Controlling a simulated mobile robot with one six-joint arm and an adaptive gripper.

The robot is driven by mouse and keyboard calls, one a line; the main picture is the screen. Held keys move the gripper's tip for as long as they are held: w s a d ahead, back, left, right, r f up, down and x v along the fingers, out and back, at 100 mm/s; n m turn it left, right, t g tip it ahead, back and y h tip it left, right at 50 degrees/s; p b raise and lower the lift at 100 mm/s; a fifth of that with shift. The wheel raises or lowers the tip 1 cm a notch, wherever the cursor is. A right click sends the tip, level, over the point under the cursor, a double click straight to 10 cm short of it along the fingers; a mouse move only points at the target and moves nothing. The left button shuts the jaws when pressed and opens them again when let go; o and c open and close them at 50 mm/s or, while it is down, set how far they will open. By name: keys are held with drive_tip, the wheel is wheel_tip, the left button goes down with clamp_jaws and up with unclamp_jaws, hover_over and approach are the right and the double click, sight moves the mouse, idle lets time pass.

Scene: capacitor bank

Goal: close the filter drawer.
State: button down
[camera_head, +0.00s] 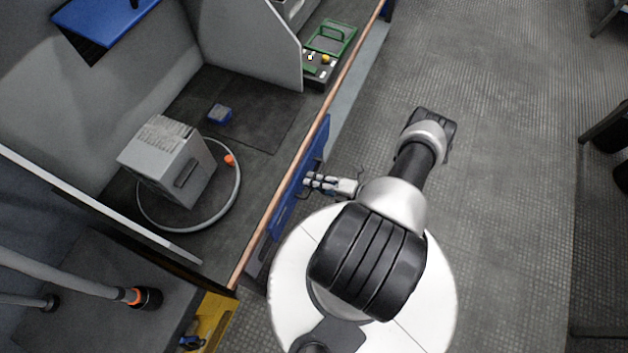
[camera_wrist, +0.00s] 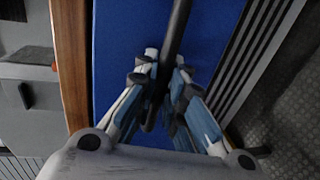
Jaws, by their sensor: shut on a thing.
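The filter drawer appears as a blue front panel (camera_head: 316,150) below the wood-edged counter, standing slightly out past the edge. In the wrist view the blue front (camera_wrist: 118,40) fills the middle, with a dark bar handle (camera_wrist: 178,22) running along it. My gripper (camera_head: 310,181) reaches the blue front from the right. In the wrist view its two fingers (camera_wrist: 165,72) are closed around the dark handle, one on each side. The drawer's inside is not visible, so how far it stands open is hard to tell.
A grey box (camera_head: 170,160) stands on the counter inside a ring, with a small blue item (camera_head: 220,113) near it. A green-edged tray (camera_head: 330,40) lies farther back. A yellow part (camera_head: 212,318) is at the lower left. The floor (camera_head: 500,180) to the right is clear.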

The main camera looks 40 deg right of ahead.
drive_tip(key=shift+w, duration=0.1)
drive_tip(key=shift+r+b+x, duration=0.25)
drive_tip(key=shift+b+x, duration=0.3)
drive_tip(key=shift+x, duration=0.65)
drive_tip(key=c, duration=1.7)
unclamp_jaws()
drive_tip(key=shift+o, duration=0.2)
drive_tip(key=v, duration=1.2)
